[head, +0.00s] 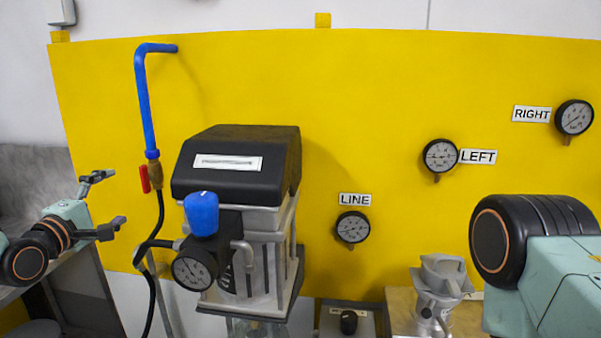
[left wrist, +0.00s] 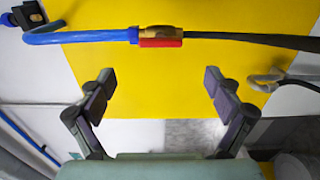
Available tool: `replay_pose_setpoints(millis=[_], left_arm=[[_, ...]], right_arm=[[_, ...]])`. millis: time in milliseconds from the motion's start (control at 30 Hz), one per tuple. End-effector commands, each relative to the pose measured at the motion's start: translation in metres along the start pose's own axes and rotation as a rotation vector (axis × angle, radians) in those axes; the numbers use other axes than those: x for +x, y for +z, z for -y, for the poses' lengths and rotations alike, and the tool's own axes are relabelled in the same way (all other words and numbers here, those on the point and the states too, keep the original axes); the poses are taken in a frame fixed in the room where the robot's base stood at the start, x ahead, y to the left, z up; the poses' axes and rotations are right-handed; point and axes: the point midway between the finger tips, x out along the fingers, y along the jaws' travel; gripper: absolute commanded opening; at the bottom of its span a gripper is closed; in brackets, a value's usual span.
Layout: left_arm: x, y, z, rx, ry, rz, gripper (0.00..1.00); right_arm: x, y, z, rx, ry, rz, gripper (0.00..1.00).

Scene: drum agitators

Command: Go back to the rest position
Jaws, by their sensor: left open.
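My left gripper (head: 108,205) is open and empty at the left of the head view, beside the yellow panel's left edge. Its two spread fingers also show in the left wrist view (left wrist: 160,95), with nothing between them. A brass valve with a red handle (head: 145,180) sits at the lower end of a blue pipe (head: 145,100), right of the gripper. In the left wrist view the red handle (left wrist: 160,43) lies beyond the fingertips, apart from them. My right arm shows at the right edge of the head view; its gripper is out of view.
A black-topped agitator unit (head: 240,165) with a blue knob (head: 202,213) and a gauge (head: 194,270) stands in the centre. A black hose (head: 158,220) hangs from the valve. The yellow panel (head: 370,110) carries gauges labelled LINE, LEFT and RIGHT. A grey fitting (head: 440,285) stands lower right.

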Motion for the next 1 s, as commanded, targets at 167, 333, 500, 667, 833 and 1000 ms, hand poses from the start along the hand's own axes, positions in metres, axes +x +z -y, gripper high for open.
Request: replay_pose_setpoints(millis=[167,333,500,667,833,1000], left_arm=[[-0.012,0.001,-0.001,-0.003,0.003,0.002,0.91],[0.004,0.0,0.001,0.006,-0.002,0.001,0.91],[0.02,0.002,0.001,0.006,-0.001,0.004,0.91],[0.042,0.001,0.001,0.007,-0.003,0.003,0.91],[0.065,0.002,0.002,0.004,-0.002,0.004,0.91],[0.086,0.002,0.002,0.004,-0.003,0.003,0.91]], right_arm=[[0.0,0.0,0.0,0.0,0.0,0.0,0.45],[0.0,0.0,0.0,0.0,0.0,0.0,0.45],[0.0,0.0,0.0,0.0,0.0,0.0,0.45],[0.0,0.0,0.0,0.0,0.0,0.0,0.45],[0.0,0.0,0.0,0.0,0.0,0.0,0.45],[0.0,0.0,0.0,0.0,0.0,0.0,0.45]])
